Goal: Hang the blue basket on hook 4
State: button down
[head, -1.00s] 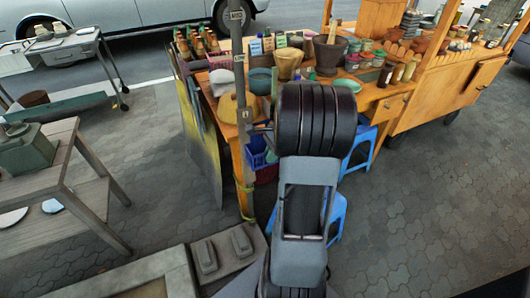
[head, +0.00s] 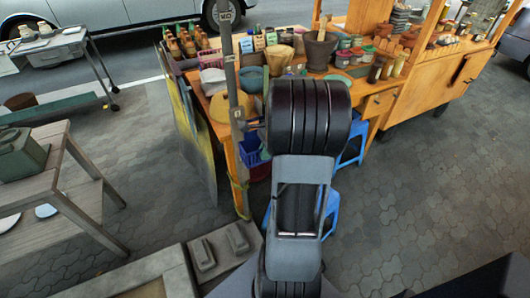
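The blue basket (head: 249,152) shows just left of my arm, at the near side of the wooden stall table, close to the upright grey post (head: 232,95). My arm covers part of the scene to its right. I cannot tell whether the basket hangs or is held. My gripper is hidden behind my own arm, so its fingers and any contact with the basket do not show. Hook 4 cannot be made out; small dark fittings on the post are too small to read.
The wooden table (head: 232,163) carries bowls, mortars, jars and bottles. Blue stools (head: 331,213) stand below and right of it. A grey wooden bench (head: 55,190) is at left, with grey blocks (head: 220,245) on a ledge in front. Paving is open at right.

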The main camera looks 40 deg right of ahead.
jog(key=shift+s, duration=0.1)
jog(key=s+a+p, duration=0.1)
jog(key=s+a, duration=0.1)
jog(key=s, duration=0.7)
jog(key=shift+s+a, duration=0.25)
dwell(0.6)
dwell(0.5)
